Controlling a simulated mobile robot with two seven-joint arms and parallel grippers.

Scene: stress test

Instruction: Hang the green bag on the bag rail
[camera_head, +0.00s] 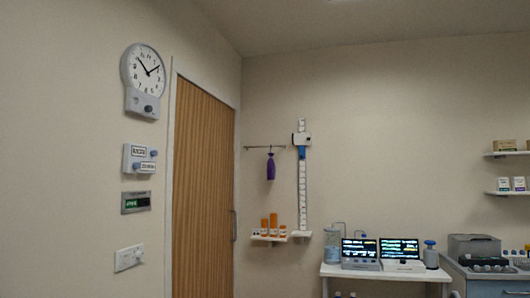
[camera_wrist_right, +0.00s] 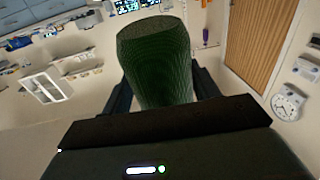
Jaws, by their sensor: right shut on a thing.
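The green bag (camera_wrist_right: 158,62) fills the middle of the right wrist view, dark green with a ribbed side and a flat grey-green end. My right gripper (camera_wrist_right: 163,88) is shut on it, with a dark finger at each side; the bag hides most of the fingers. The bag rail (camera_head: 257,147) is a thin bar on the wall right of the door in the head view. A purple bag (camera_head: 270,167) hangs from it, and also shows small in the right wrist view (camera_wrist_right: 206,35). The green bag is far from the rail. Neither gripper shows in the head view.
A wooden door (camera_head: 203,180) stands left of the rail. A height scale (camera_head: 302,185) is just right of it, and a shelf with orange bottles (camera_head: 270,238) is below. A desk with two monitors (camera_head: 380,267) stands further right. A clock (camera_head: 143,70) hangs left.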

